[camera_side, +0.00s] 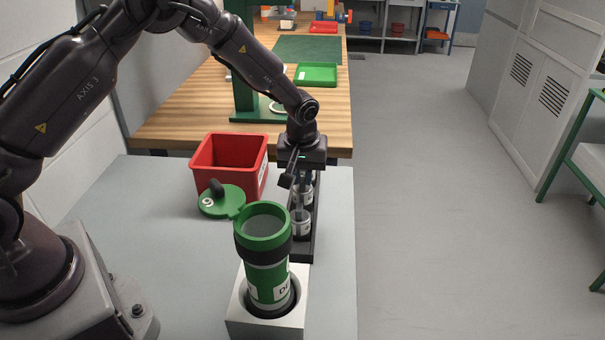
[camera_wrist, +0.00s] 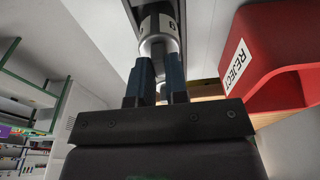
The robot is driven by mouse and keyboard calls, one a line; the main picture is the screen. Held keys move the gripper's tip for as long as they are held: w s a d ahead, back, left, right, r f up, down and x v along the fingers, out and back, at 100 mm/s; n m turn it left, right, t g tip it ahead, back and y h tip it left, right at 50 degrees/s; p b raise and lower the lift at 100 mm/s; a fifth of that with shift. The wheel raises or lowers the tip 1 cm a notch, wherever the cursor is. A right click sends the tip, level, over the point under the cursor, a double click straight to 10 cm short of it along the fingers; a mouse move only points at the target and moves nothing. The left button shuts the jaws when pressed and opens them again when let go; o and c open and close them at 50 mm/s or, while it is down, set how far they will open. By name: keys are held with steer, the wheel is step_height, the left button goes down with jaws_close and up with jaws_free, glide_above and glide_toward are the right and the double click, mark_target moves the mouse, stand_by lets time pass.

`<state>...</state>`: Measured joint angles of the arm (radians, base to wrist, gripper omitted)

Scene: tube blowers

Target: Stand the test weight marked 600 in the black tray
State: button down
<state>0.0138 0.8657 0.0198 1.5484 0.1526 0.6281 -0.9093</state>
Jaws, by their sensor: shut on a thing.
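My gripper (camera_side: 303,180) points down over the far part of the narrow black tray (camera_side: 311,240). In the wrist view my gripper's dark blue fingers (camera_wrist: 159,82) are shut on the knob of a silver test weight (camera_wrist: 158,45). Its dark mark is turned partly away and I cannot read it in full. In the side view this weight (camera_side: 305,194) is upright, at or just above the tray; I cannot tell if it touches the floor. Another silver weight with a white label (camera_side: 300,226) stands nearer in the same tray, its number unreadable.
A red bin (camera_side: 228,160), marked REJECT in the wrist view (camera_wrist: 240,62), stands left of the tray. A green tube (camera_side: 266,265) stands in a pale block (camera_side: 248,322) in front, its green lid (camera_side: 220,201) swung open.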

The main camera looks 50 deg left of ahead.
mark_target(302, 193)
steer(key=shift+f, duration=0.15)
steer(key=c, duration=1.1)
jaws_free()
steer(key=s+d+r+m+t, duration=0.1)
steer(key=s+r, duration=0.3)
steer(key=r, duration=0.6)
steer(key=s+r+m, duration=0.1)
steer(key=s+r, duration=0.2)
steer(key=r, duration=0.8)
steer(key=s+r+m+t, duration=0.1)
steer(key=s+m, duration=0.1)
steer(key=s, duration=0.5)
steer(key=s+r+m+t, duration=0.1)
steer(key=s+r+m, duration=0.1)
steer(key=s, duration=0.5)
steer(key=s+r+m+t+h, duration=0.1)
steer(key=s+r+m, duration=0.1)
steer(key=s, duration=0.5)
steer(key=shift+s+d+r+m, duration=0.2)
steer(key=shift+s+d+m, duration=0.2)
steer(key=shift+m, duration=0.1)
